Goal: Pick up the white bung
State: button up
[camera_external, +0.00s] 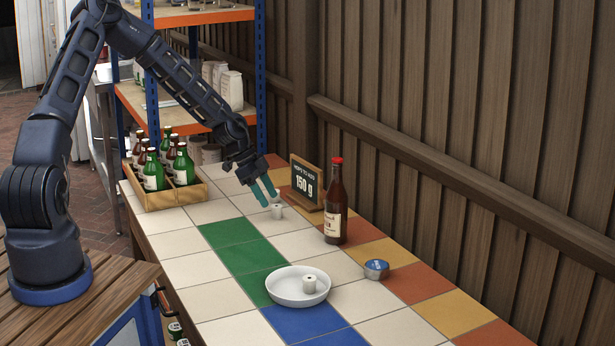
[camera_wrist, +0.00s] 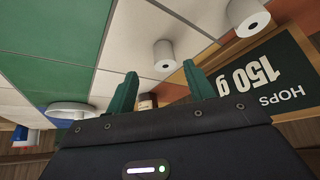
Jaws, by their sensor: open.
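A white bung (camera_external: 277,212) stands on the tiled counter just beyond my fingertips, near the hops sign. A second, similar white bung (camera_external: 276,199) is partly visible close behind it.
The hops sign reading 150 g (camera_external: 307,183) and a brown bottle with red cap (camera_external: 336,203) stand close right of my gripper. A blue-topped tin (camera_external: 376,269) is farther forward. A wooden crate of bottles (camera_external: 164,193) stands left. The green tiles (camera_external: 240,257) are clear.

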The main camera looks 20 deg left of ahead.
aim_at(276, 206)
jog(key=x, duration=0.5)
jog(key=shift+w+d+r, duration=0.1)
jog(key=shift+w+d, duration=0.1)
jog(key=shift+w, duration=0.15)
jog(key=c, duration=1)
jog(key=shift+c, duration=0.2)
